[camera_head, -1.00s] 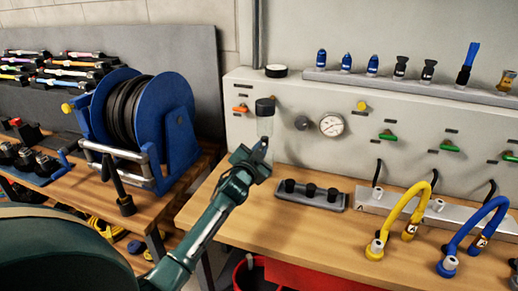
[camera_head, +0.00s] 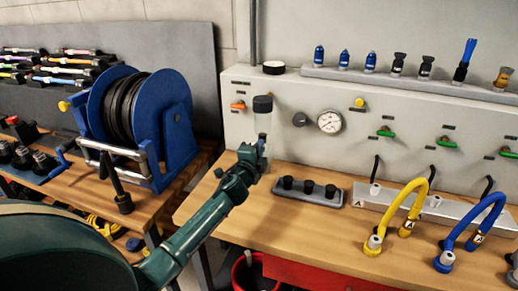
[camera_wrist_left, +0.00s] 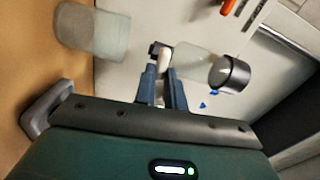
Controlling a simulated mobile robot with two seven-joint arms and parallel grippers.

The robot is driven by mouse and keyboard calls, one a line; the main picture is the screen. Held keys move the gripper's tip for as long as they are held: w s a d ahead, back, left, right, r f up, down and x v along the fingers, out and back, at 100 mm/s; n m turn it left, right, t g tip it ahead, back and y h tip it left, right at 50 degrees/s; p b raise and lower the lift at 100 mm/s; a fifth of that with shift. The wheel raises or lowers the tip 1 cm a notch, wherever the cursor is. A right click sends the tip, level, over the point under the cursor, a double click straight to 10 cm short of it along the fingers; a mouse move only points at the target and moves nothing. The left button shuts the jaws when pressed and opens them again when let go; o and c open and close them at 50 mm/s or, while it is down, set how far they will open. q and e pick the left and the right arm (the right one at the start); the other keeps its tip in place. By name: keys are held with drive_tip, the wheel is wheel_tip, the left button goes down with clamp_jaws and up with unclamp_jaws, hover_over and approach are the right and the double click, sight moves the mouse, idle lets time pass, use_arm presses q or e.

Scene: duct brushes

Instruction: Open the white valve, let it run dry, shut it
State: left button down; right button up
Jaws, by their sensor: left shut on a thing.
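A clear bowl (camera_head: 262,122) with a black cap (camera_head: 263,103) hangs on the front of the grey panel. In the left wrist view the clear bowl (camera_wrist_left: 195,62) ends in a small white valve (camera_wrist_left: 164,60). My left gripper (camera_head: 258,148) is just below the bowl in the head view. In the left wrist view its dark fingers (camera_wrist_left: 162,82) are shut on the white valve. The fingers hide part of the valve, and I cannot tell whether it is open or whether liquid runs. My right gripper is not in view.
A pale translucent cup (camera_wrist_left: 92,32) shows in the left wrist view. An orange lever (camera_head: 239,106) and a gauge (camera_head: 330,122) are on the panel nearby. A grey block with black knobs (camera_head: 307,191) lies on the bench. A blue hose reel (camera_head: 150,115) stands left.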

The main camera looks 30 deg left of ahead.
use_arm(q)
drive_tip(key=shift+f+m, duration=0.1)
drive_tip(key=shift+m, duration=0.6)
drive_tip(key=c, duration=1.5)
unclamp_jaws()
drive_tip(key=shift+o, duration=0.2)
drive_tip(key=v, duration=1.3)
drive_tip(key=shift+b, duration=0.4)
